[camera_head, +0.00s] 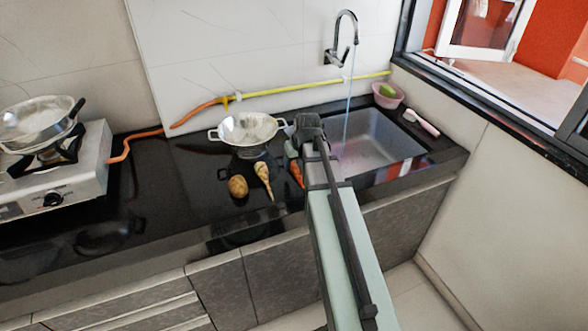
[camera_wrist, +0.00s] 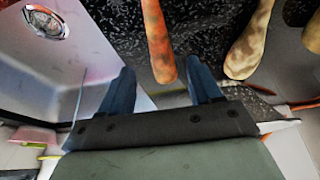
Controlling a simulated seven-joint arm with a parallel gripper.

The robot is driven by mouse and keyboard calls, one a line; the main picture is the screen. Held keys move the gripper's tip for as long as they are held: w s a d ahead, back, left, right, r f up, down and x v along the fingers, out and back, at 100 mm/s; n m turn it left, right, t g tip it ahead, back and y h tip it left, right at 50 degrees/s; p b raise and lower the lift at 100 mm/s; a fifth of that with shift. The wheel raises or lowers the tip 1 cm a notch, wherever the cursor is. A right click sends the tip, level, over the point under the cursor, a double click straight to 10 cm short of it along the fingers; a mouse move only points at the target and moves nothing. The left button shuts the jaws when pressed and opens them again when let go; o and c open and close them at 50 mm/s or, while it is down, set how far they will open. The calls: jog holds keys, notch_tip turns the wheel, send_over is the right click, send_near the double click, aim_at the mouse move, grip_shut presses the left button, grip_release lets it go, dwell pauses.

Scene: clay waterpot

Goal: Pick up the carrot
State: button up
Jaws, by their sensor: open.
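The orange carrot (camera_head: 297,172) lies on the black counter just left of the sink, partly hidden by my arm in the head view. In the wrist view the carrot (camera_wrist: 158,38) points toward my gripper (camera_wrist: 162,78), its rounded near end showing between the two dark fingertips and closer to the right one. My gripper is open and holds nothing. In the head view my gripper (camera_head: 308,128) is over the sink's left edge, beyond the carrot. I cannot tell the height of the fingers above the carrot.
A pale parsnip (camera_head: 263,178) and a brown potato (camera_head: 238,187) lie left of the carrot. A metal colander (camera_head: 248,132) stands behind them. The sink (camera_head: 380,145) has water running from the tap (camera_head: 343,40). A pink bowl (camera_head: 388,97) sits at the sink's far corner.

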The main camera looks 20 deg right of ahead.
aim_at(295, 166)
jog(key=shift+x, duration=1.7)
jog(key=shift+a, duration=0.15)
jog(key=shift+c, duration=0.4)
jog(key=c, duration=1)
